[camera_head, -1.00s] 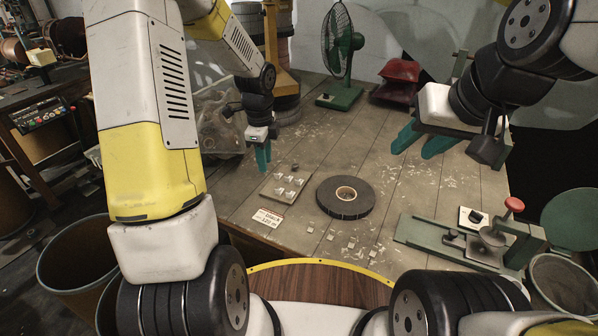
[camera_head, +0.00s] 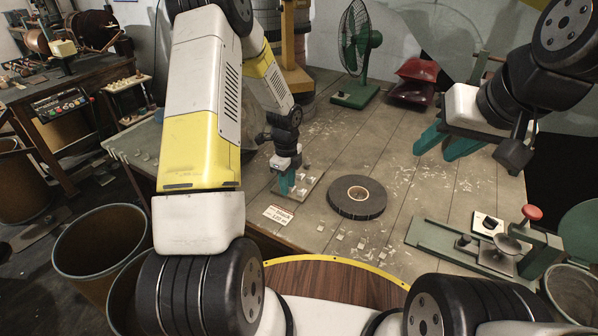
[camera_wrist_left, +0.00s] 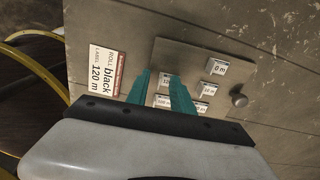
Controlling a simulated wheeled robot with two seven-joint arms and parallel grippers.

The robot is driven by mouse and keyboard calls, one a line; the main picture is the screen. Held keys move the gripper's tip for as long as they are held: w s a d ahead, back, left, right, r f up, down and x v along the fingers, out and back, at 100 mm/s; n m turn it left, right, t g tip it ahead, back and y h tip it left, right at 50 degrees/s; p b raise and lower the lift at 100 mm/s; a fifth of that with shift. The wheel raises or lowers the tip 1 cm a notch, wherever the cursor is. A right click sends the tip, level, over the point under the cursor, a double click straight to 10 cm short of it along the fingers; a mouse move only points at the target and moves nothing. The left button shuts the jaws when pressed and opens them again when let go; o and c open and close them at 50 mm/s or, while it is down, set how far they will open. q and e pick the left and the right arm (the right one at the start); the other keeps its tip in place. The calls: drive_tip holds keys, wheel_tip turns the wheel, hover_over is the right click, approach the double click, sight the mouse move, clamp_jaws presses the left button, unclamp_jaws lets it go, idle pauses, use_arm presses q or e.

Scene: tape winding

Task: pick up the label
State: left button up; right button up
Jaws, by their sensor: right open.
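Several small white labels sit on a flat board (camera_wrist_left: 237,56). In the left wrist view one reads "0 m" (camera_wrist_left: 216,67). Another, starting "12" (camera_wrist_left: 163,79), shows between my left fingers, partly hidden. A white and red card (camera_head: 279,214) beside the board reads "ROLL black, LABEL 120 m" in the left wrist view (camera_wrist_left: 103,70). My left gripper (camera_head: 286,188) is low over the board; its teal fingers (camera_wrist_left: 155,82) stand apart around the "12" label, and contact cannot be told. My right gripper (camera_head: 437,150) is open and empty above the table's right side.
A black tape roll (camera_head: 357,197) lies right of the board. Loose pale tiles (camera_head: 340,235) lie in front of it. A green device with a red knob (camera_head: 490,243) stands at the right front. A green fan (camera_head: 358,50) stands at the back. Brown bins (camera_head: 100,245) stand left.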

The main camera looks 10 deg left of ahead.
use_arm(q)
drive_tip(key=shift+c, duration=0.5)
clamp_jaws()
idle(0.8)
